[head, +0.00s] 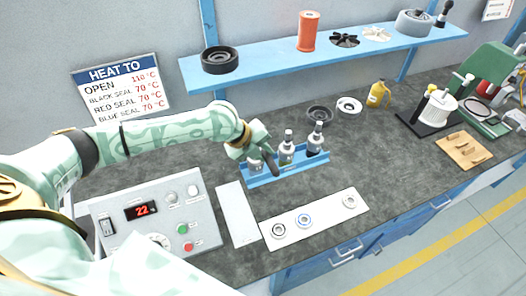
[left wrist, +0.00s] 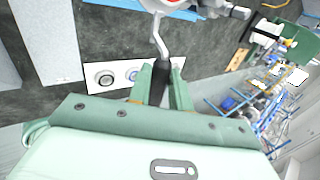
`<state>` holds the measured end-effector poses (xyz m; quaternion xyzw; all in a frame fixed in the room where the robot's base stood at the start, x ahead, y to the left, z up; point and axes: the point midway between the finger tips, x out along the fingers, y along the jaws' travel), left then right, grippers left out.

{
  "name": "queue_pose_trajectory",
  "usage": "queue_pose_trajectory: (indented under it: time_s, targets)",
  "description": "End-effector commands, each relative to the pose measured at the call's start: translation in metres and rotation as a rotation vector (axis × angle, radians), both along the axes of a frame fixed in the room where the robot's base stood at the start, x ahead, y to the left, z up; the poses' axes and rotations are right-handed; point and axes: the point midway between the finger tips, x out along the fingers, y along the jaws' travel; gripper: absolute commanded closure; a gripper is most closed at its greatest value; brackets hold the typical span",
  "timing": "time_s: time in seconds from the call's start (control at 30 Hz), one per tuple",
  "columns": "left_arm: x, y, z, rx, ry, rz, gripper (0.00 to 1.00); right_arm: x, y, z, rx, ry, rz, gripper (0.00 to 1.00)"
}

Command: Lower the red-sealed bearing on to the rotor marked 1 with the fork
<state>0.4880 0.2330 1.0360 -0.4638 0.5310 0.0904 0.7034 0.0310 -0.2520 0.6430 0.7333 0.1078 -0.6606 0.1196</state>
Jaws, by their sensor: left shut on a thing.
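My left gripper (head: 262,148) is shut on the black handle of the fork (left wrist: 158,82), at the left end of the blue rack (head: 289,171). The fork's bent metal rod runs up to a pale ring with red, the red-sealed bearing (left wrist: 173,3), cut by the top edge in the left wrist view. Three rotors stand in the rack: a left one (head: 254,162) partly behind the gripper, a middle one (head: 287,149) and a right one (head: 316,139). I cannot read their numbers, nor tell whether the bearing touches a rotor. My right gripper is not in view.
A white mat (head: 325,223) with several bearings lies in front of the rack, beside a blank pale plate (head: 237,214). A heater box (head: 150,215) reading 22 stands left. Dark and white round parts and a yellow bottle (head: 377,93) stand behind.

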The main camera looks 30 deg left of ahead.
Motion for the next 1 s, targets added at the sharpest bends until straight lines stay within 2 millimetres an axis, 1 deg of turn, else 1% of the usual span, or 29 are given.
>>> queue_pose_trajectory:
  time_s: [1.0]
  targets:
    - [0.001, 0.0, -0.016, 0.0, -0.002, 0.0, 1.0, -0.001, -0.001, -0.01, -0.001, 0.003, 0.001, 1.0]
